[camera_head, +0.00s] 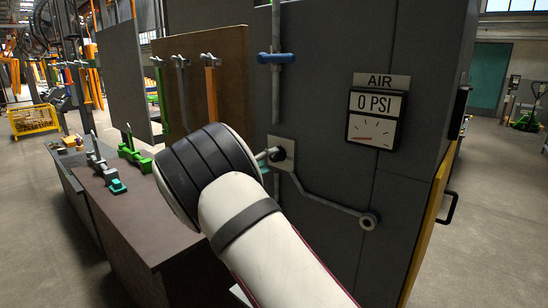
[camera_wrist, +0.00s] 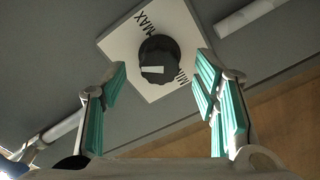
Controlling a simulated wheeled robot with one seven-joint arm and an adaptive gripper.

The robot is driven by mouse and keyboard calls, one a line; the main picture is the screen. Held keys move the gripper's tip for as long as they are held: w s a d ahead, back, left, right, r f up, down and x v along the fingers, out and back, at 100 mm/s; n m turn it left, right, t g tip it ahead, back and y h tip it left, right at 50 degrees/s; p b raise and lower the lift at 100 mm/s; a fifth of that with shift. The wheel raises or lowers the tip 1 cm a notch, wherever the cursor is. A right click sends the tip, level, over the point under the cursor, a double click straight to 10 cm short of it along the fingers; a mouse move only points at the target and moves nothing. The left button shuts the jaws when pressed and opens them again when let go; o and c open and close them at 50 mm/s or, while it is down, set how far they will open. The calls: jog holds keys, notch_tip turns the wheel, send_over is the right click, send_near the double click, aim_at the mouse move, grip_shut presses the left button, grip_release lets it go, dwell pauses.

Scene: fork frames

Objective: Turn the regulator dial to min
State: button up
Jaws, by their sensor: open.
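The regulator dial is a black knob (camera_wrist: 158,52) on a white square plate (camera_wrist: 126,42) with MAX at its upper side and MIN at its lower right. A white mark sits on the knob's lower left and does not line up with either word. My gripper (camera_wrist: 163,72) is open, with teal finger pads to the left and right of the knob; I see no contact. In the head view the plate (camera_head: 286,146) is on the dark grey panel, with the knob beside my gripper's tip, and my wrist hides most of the fingers.
A gauge (camera_head: 376,120) labelled AIR reads 0 PSI, right of the dial. A grey pipe (camera_head: 325,198) runs from the plate to a round fitting. A blue valve handle (camera_head: 275,58) is above. A workbench (camera_head: 130,205) with tools stands left.

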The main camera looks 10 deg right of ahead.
aim_at(273, 157)
jog(key=shift+x, duration=1.8)
jog(key=c, duration=1.2)
jog(key=shift+o, duration=0.2)
